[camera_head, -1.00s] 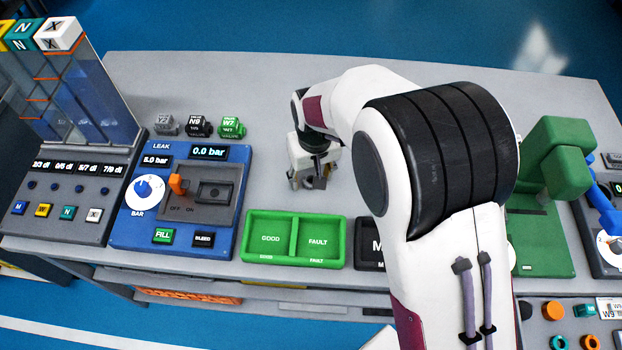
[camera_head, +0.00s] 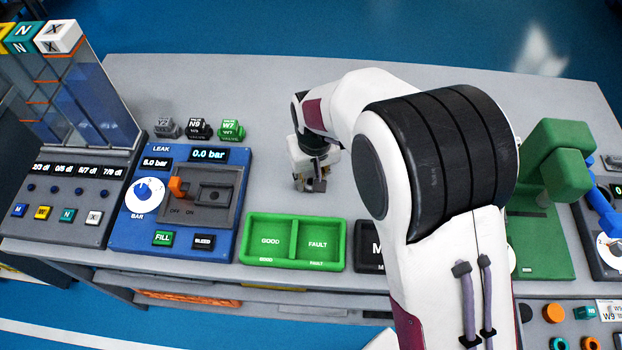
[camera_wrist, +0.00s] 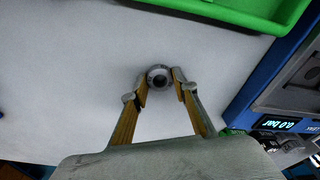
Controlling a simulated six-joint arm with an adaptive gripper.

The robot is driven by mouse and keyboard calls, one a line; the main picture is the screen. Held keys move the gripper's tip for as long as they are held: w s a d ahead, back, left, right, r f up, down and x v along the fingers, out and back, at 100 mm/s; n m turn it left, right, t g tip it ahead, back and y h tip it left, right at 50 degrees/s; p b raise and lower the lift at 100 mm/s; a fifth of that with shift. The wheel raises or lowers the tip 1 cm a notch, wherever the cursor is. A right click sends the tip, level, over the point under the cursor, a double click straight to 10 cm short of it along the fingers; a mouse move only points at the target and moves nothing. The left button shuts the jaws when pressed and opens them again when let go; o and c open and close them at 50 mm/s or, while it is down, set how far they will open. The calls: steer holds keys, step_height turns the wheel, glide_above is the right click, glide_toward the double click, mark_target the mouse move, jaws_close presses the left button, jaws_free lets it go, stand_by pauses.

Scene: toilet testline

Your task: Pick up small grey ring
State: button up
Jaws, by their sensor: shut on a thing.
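The small grey ring (camera_wrist: 159,77) shows in the wrist view as a round piece with a dark hole, held between the two fingertips. My gripper (camera_wrist: 160,84) is shut on it, with a finger touching each side, over the pale table top. In the head view my gripper (camera_head: 311,185) points down at the table behind the green tray. The ring cannot be made out in the head view. I cannot tell whether the ring still touches the table.
The green GOOD/FAULT tray (camera_head: 293,262) lies in front of my gripper. The blue leak tester (camera_head: 128,232) stands left of it, with several small valve blocks (camera_head: 198,128) behind. A green machine (camera_head: 558,165) stands at the right. The table behind my gripper is clear.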

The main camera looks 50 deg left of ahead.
mark_target(311, 182)
step_height(311, 182, up, 10)
stand_by(0.7)
